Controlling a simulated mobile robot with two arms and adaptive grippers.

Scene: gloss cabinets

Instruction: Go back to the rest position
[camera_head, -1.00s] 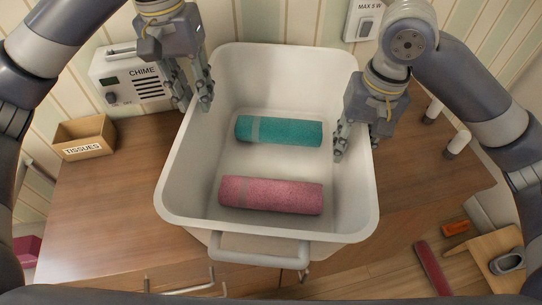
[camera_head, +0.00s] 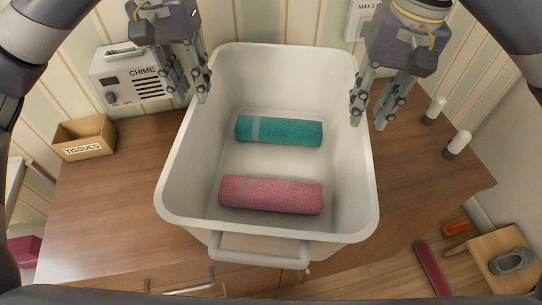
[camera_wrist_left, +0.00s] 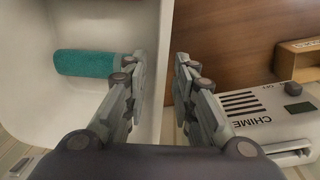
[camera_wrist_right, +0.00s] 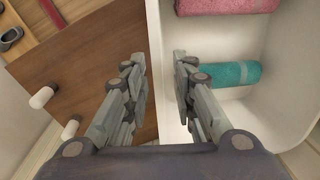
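My left gripper (camera_head: 188,92) is open and empty above the upper left rim of the white tub (camera_head: 170,190). In the left wrist view its fingers (camera_wrist_left: 158,85) are apart with nothing between them. My right gripper (camera_head: 366,112) is open and empty at the tub's upper right rim. In the right wrist view its fingers (camera_wrist_right: 160,85) are spread with the tub's edge below. A teal roll (camera_head: 290,131) and a pink roll (camera_head: 270,195) lie inside the tub, one behind the other, apart from both grippers.
The tub stands on a wooden cabinet top (camera_head: 110,200). A chime box (camera_head: 120,75) and a tissues box (camera_head: 85,138) are at left. Two white-topped pegs (camera_head: 458,143) stand at right. A stool (camera_head: 500,262) and a red bar (camera_head: 432,268) are lower right.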

